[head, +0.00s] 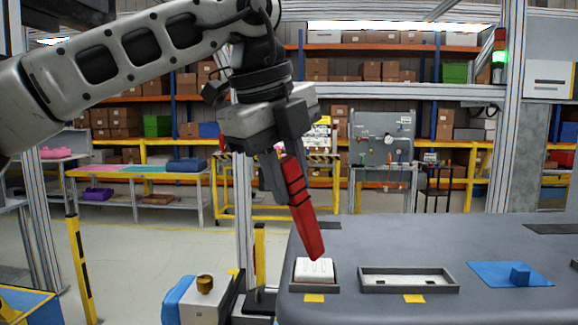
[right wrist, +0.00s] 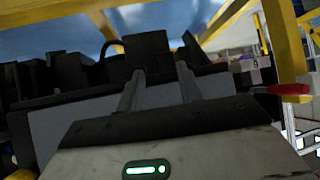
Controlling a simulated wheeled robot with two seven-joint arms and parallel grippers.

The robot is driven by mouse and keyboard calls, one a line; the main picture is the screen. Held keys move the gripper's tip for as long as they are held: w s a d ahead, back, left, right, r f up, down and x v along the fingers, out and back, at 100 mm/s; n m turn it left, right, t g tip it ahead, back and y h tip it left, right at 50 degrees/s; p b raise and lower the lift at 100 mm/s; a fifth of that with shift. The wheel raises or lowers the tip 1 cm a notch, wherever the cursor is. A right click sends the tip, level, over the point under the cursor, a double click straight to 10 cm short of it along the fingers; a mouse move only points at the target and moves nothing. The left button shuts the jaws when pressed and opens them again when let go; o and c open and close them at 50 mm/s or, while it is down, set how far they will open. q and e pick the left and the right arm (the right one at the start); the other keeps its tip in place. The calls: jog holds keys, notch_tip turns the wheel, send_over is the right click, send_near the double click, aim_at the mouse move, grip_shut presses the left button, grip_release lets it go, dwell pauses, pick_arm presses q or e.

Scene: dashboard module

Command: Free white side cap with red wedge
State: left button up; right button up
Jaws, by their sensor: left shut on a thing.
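My left gripper (head: 284,188) is shut on the red wedge (head: 307,225), a long red tool with dark bands near its top. The wedge points down and slightly right. In the head view its tip overlaps the top edge of the white side cap (head: 315,268); I cannot tell whether they touch.
Yellow tags mark the front edge. A white and blue unit with a brass knob (head: 205,284) stands left of the table.

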pick_arm(q)
notch_tip(320, 180, down, 3)
jog(key=shift+s+a, duration=0.1)
jog(key=shift+s, duration=0.05)
jog(key=shift+f, duration=1.1)
pick_arm(e)
jog(key=shift+s+a+f, duration=0.2)
jog(key=shift+s+f, duration=0.05)
jog(key=shift+s, duration=0.1)
pick_arm(q)
jog(key=shift+f+b, duration=0.65)
jog(key=shift+b, duration=0.2)
pick_arm(e)
jog(key=shift+f, duration=0.55)
pick_arm(q)
jog(key=shift+r, duration=0.1)
pick_arm(e)
jog(key=shift+r, duration=0.1)
